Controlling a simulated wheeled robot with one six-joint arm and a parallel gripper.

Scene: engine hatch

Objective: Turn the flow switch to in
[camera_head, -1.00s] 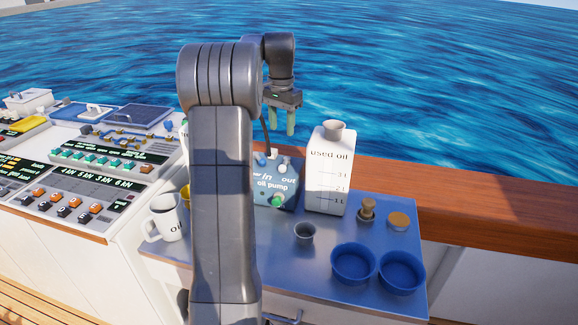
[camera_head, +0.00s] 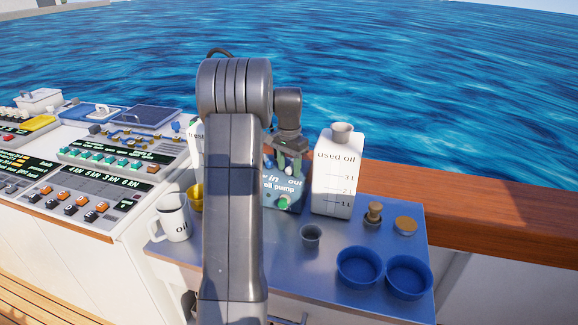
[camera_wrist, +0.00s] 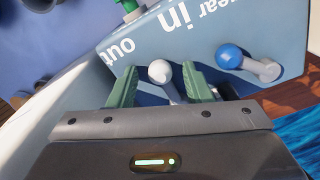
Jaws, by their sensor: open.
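The blue oil pump (camera_head: 290,199) stands on the blue-grey table. In the wrist view its panel (camera_wrist: 200,50) bears the upside-down words "in" and "out". A white-knobbed lever (camera_wrist: 160,72) sticks up beside these words. A blue-knobbed lever (camera_wrist: 230,57) stands to its right, near a partly cut-off word ending in "ear". My gripper (camera_head: 288,163) is over the pump's top in the head view. In the wrist view my gripper (camera_wrist: 158,85) is open, with one green finger on each side of the white-knobbed lever. Contact cannot be told.
The "used oil" canister (camera_head: 336,178) stands close to the pump's right. A green knob (camera_head: 284,201) is on the pump's front. A small grey cup (camera_head: 310,236), two blue bowls (camera_head: 359,264) and an oil mug (camera_head: 173,218) are on the table. A wooden rail (camera_head: 480,205) runs behind.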

